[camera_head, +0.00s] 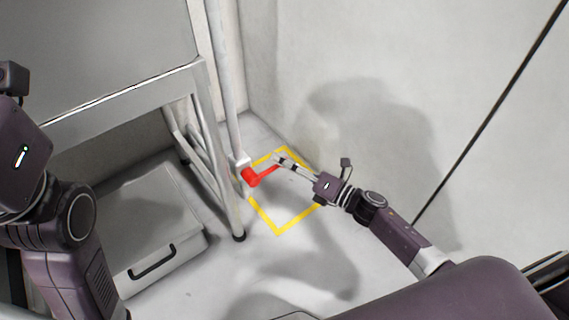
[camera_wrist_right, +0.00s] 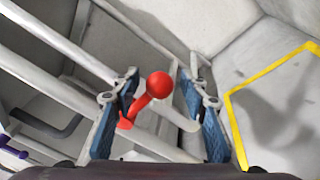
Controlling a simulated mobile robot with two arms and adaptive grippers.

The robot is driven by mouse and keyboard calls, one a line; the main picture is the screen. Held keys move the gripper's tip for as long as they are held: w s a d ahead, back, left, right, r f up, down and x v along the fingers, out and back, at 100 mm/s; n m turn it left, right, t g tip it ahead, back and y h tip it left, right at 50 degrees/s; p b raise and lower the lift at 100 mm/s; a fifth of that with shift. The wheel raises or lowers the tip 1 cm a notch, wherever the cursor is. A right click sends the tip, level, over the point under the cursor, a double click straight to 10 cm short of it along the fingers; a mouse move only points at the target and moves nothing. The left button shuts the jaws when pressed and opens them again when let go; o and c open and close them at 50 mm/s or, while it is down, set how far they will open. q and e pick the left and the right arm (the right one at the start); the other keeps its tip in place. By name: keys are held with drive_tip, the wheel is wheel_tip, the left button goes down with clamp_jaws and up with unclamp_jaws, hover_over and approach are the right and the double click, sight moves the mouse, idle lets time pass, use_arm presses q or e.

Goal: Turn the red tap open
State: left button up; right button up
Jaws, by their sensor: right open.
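The red tap (camera_head: 251,177) sits low on a pale vertical pipe, and its red lever points right toward my right gripper.
A grey metal table (camera_head: 126,103) stands left of the pipe, with a leg close to the tap. A grey case (camera_head: 155,272) with a black handle lies beneath it. A yellow outline (camera_head: 279,231) marks the floor around the tap. A pale wall rises behind.

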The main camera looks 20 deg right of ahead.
clamp_jaws()
idle(0.3)
